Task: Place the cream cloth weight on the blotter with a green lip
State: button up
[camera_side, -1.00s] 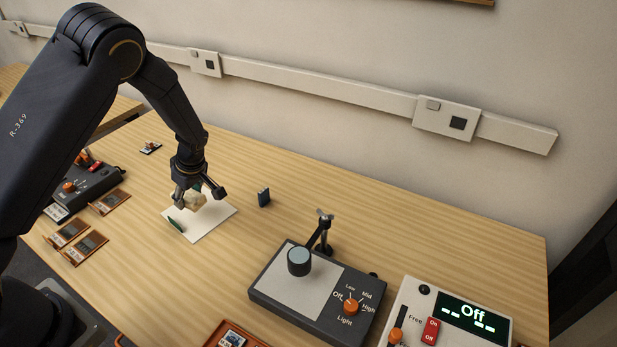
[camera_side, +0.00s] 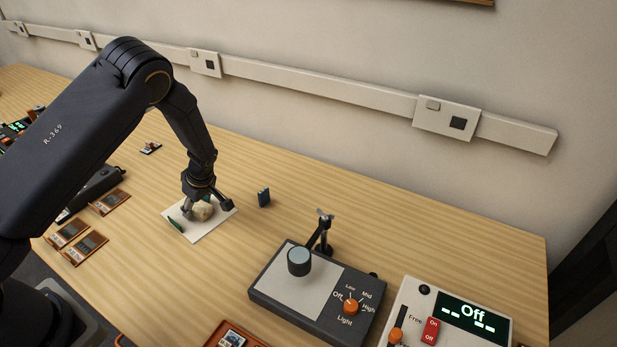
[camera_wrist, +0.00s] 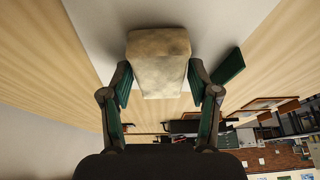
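The cream cloth weight (camera_side: 203,212) is a pale, lumpy block between the fingers of my gripper (camera_side: 208,209). In the wrist view the cloth weight (camera_wrist: 160,62) fills the space between both green-padded fingertips of my gripper (camera_wrist: 160,78), which appear to press its sides. The white blotter (camera_side: 201,233) lies flat on the table under the gripper, with a dark green lip (camera_side: 176,225) at its left side. The green lip also shows in the wrist view (camera_wrist: 229,67), right of the weight. The weight is over the blotter, at or very near its surface; contact is unclear.
A small dark blue block (camera_side: 264,197) stands just right of the blotter. A dark control box with an orange knob (camera_side: 350,306) and a lamp stand are front right. Small brown trays (camera_side: 85,248) lie left. Bare wood surrounds the blotter.

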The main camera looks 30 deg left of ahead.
jog(key=shift+o, duration=1.1)
jog(key=s+d+r+m+t+h, duration=0.1)
jog(key=s+d+r+m+h, duration=0.2)
jog(key=r, duration=0.8)
jog(key=s+d+r+m, duration=0.25)
jog(key=d+r, duration=0.25)
jog(key=r, duration=0.6)
jog(key=s+d+r+m+t, duration=0.1)
jog(key=s+r+m+t, duration=0.1)
jog(key=s+r+m, duration=0.3)
jog(key=s+d+r+m+t+h, duration=0.1)
jog(key=s+d+r+m+t, duration=0.1)
jog(key=s+r+m, duration=0.4)
jog(key=s+m, duration=0.1)
jog(key=s, duration=0.4)
jog(key=shift+s+d+r+t, duration=0.15)
jog(key=shift+s+d+t, duration=0.1)
jog(key=shift+t, duration=0.05)
